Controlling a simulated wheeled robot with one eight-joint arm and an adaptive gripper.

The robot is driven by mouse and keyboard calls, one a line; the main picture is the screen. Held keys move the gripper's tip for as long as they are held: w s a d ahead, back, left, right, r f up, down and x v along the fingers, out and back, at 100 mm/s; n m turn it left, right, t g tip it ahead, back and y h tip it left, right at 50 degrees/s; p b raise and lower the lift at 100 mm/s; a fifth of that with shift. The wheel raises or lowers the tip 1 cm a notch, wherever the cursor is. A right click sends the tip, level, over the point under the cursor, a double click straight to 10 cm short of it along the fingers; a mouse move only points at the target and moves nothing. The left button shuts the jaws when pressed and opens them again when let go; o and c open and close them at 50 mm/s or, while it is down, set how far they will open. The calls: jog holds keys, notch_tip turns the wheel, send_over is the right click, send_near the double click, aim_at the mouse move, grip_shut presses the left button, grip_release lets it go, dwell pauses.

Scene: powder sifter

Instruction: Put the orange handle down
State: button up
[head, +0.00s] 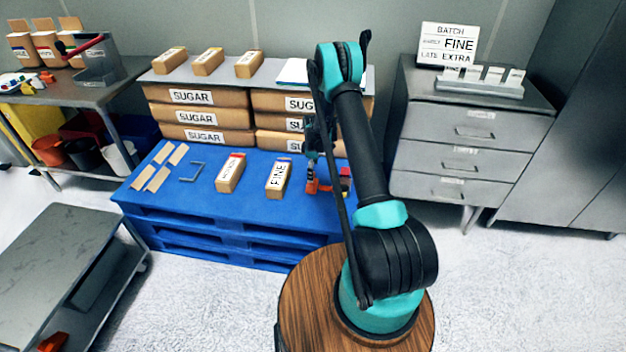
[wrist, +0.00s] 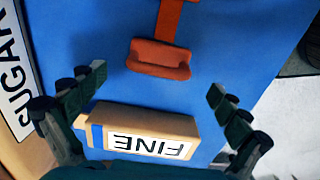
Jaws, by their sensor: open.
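The orange handle (wrist: 159,60) shows in the wrist view as a wide grip with a stem running out of the top edge, against the blue pallet. In the head view an orange piece (head: 312,187) shows at the pallet's right part, just below my gripper (head: 318,155), partly hidden by my arm. In the wrist view my gripper (wrist: 157,82) is open, its fingers apart at left and right. The handle lies beyond the fingertips, with nothing gripped. Whether it touches the pallet all along is hard to tell.
A FINE box (wrist: 150,132) shows between the fingers in the wrist view; it also stands on the blue pallet (head: 205,238) in the head view. Another labelled box (head: 230,173), flat strips and SUGAR sacks (head: 205,137) are nearby. A grey drawer cabinet (head: 455,150) stands right.

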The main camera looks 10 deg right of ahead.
notch_tip(320, 180, up, 5)
jog(key=shift+r, duration=0.2)
jog(key=s+d+r+m+t, duration=0.1)
jog(key=s+r+m, duration=0.3)
jog(key=s+r, duration=0.6)
jog(key=s+d+r+m+t, duration=0.1)
jog(key=s+r+m, duration=0.2)
jog(key=s+r, duration=0.7)
jog(key=s+d+r+m+t, duration=0.1)
jog(key=s+r+m, duration=0.1)
jog(key=s, duration=0.8)
jog(key=s+r+m+t, duration=0.1)
jog(key=s+m, duration=0.4)
jog(key=s, duration=0.6)
jog(key=shift+s+d+r, duration=0.3)
jog(key=shift+d+r, duration=0.05)
